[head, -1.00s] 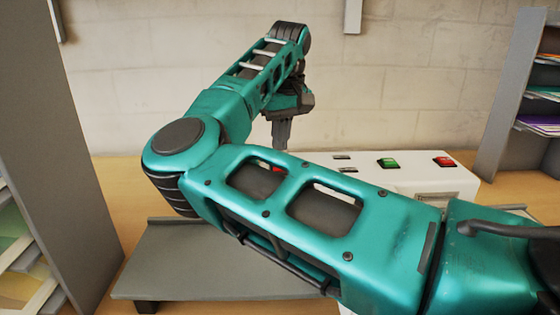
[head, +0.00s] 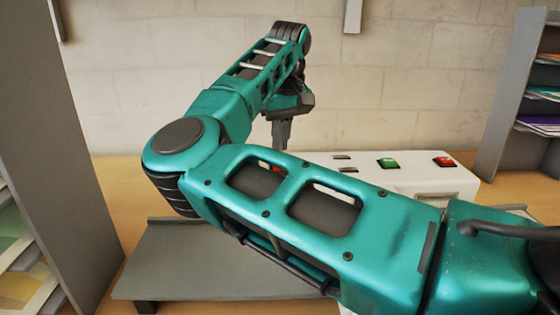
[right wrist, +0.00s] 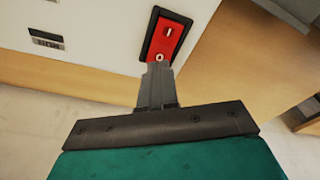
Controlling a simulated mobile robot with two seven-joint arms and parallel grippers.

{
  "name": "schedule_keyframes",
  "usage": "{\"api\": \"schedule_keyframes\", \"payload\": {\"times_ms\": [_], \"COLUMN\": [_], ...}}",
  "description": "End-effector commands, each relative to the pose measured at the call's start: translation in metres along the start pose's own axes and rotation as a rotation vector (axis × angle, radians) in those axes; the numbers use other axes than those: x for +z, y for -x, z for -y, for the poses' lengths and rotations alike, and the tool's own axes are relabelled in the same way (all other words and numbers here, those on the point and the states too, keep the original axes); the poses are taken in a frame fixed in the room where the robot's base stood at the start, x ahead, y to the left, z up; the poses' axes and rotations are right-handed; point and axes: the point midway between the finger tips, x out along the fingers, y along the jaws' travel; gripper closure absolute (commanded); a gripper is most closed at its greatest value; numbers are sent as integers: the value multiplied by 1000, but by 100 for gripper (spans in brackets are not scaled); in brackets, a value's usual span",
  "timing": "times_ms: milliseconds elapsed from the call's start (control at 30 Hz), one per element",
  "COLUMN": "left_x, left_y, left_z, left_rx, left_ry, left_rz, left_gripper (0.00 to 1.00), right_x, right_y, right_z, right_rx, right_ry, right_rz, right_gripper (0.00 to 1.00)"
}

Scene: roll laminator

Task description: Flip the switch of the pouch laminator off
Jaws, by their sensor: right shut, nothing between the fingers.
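The white pouch laminator (head: 410,176) stands on the desk behind my right forearm, which hides much of it. Its top shows a green switch (head: 388,162) and a red switch (head: 444,161) at the right; a bit of red also shows beside my gripper. My right gripper (head: 282,145) points down at the laminator's left end and is shut and empty. In the right wrist view the shut fingertips (right wrist: 157,68) are at the "O" end of a red rocker switch (right wrist: 168,38) in a black frame, marked "I" and "O". I cannot tell whether they touch it. My left gripper is out of view.
A grey tray (head: 200,262) extends in front of the laminator. A grey shelf panel (head: 50,150) stands at the left, and a shelf with papers (head: 538,125) at the right. A small dark display (right wrist: 46,39) shows on the laminator.

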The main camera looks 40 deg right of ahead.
Motion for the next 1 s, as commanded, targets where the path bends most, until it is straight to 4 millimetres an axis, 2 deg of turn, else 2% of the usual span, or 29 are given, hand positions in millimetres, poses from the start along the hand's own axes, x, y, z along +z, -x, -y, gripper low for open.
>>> {"api": "schedule_keyframes", "payload": {"times_ms": [1000], "left_x": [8], "left_y": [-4], "left_z": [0], "left_rx": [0], "left_ry": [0], "left_rz": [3], "left_gripper": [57], "right_x": [2], "right_y": [-12], "right_z": [0], "right_rx": [0], "right_ry": [0], "right_rz": [0], "right_gripper": [100]}}
